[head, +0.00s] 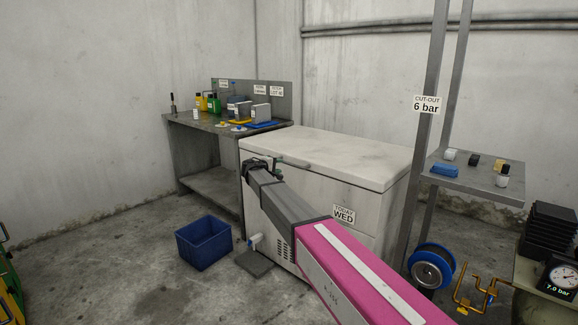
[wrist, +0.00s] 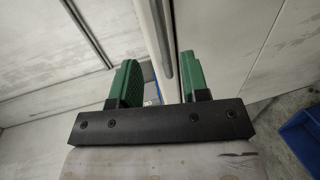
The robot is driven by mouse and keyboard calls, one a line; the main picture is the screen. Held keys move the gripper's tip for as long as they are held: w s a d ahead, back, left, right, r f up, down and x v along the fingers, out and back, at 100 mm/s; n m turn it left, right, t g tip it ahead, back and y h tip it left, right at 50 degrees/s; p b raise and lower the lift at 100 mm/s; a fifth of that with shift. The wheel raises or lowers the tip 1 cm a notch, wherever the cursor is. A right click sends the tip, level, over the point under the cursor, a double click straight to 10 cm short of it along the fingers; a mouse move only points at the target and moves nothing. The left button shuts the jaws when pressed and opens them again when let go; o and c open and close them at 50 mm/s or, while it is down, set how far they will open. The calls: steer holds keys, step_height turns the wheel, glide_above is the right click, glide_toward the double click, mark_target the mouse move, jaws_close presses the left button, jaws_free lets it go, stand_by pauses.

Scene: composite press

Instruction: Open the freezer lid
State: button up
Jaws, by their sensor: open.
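The white chest freezer (head: 312,193) stands mid-view in the head view, with its lid (head: 345,152) shut flat on top. My gripper (head: 281,161) is at the front edge of the lid, towards its left end, partly hidden by my own arm. In the wrist view my gripper (wrist: 158,80) is open, with its two green fingers apart. A pale, narrow bar (wrist: 163,42), seemingly the lid handle or lid edge, runs between the fingers in that view. I cannot tell whether either finger touches it.
A blue crate (head: 203,243) sits on the floor left of the freezer. A workbench (head: 188,124) with bottles and boxes stands behind left. At right are a metal post (head: 428,130), a small shelf (head: 480,178) and a blue hose reel (head: 432,266).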

mark_target(290, 164)
steer(key=x, duration=0.9)
steer(key=shift+w+d+f, duration=0.15)
steer(key=shift+w, duration=0.1)
jaws_close()
